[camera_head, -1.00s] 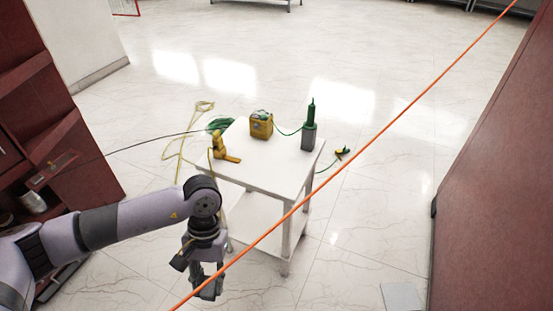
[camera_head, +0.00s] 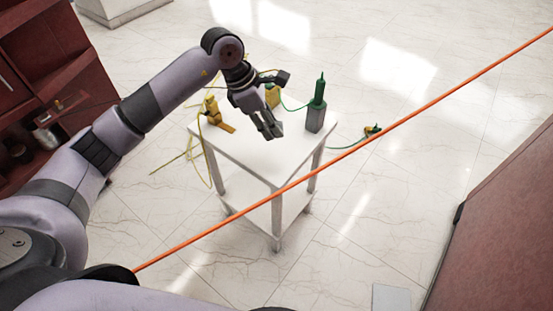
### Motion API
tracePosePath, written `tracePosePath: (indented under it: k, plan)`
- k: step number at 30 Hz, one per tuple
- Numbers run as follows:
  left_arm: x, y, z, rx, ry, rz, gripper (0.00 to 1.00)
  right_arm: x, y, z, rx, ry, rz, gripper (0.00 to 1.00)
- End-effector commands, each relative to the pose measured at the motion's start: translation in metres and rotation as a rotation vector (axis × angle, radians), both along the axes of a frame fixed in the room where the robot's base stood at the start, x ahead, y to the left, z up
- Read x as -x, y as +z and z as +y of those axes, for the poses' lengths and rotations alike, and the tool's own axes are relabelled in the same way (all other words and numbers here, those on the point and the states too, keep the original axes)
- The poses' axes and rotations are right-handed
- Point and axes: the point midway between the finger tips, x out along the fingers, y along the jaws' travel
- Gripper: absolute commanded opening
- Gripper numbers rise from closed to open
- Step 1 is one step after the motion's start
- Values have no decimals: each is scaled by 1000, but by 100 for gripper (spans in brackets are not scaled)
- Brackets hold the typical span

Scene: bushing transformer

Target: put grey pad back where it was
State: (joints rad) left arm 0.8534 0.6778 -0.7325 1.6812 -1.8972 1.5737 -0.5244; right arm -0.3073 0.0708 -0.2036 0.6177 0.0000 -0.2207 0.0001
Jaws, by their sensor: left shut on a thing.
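My left gripper (camera_head: 272,130) is above the white table's top, in front of the yellow box (camera_head: 272,95). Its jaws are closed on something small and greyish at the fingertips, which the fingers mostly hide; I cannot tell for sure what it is. A flat pale grey square (camera_head: 391,298) lies on the floor at the lower right, cut by the picture's bottom edge. I cannot tell which of these is the grey pad. My right gripper is out of view.
The white table (camera_head: 240,150) also bears a yellow tool (camera_head: 215,115) at its left and a grey-green device (camera_head: 316,110) at its right. An orange line (camera_head: 350,150) crosses the view diagonally. Red cabinets flank both sides. The table's front part is bare.

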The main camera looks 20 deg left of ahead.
Motion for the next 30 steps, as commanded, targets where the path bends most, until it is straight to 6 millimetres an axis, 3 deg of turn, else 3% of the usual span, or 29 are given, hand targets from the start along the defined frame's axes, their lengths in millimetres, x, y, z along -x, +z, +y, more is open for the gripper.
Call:
tracePosePath:
  k: [6, 11, 14, 24, 30]
  plan:
    - [-33, 29, 2, 3, 366, -1, 5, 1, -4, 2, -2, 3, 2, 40]
    - [-41, 33, 4, 1, 478, 5, 5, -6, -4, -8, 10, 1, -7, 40]
    - [-42, 20, 4, 0, 494, 9, 5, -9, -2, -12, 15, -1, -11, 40]
    - [-41, -71, 4, 0, 493, 13, 5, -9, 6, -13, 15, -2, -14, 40]
    - [-41, -110, 4, 0, 492, 8, 5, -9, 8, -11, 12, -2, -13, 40]
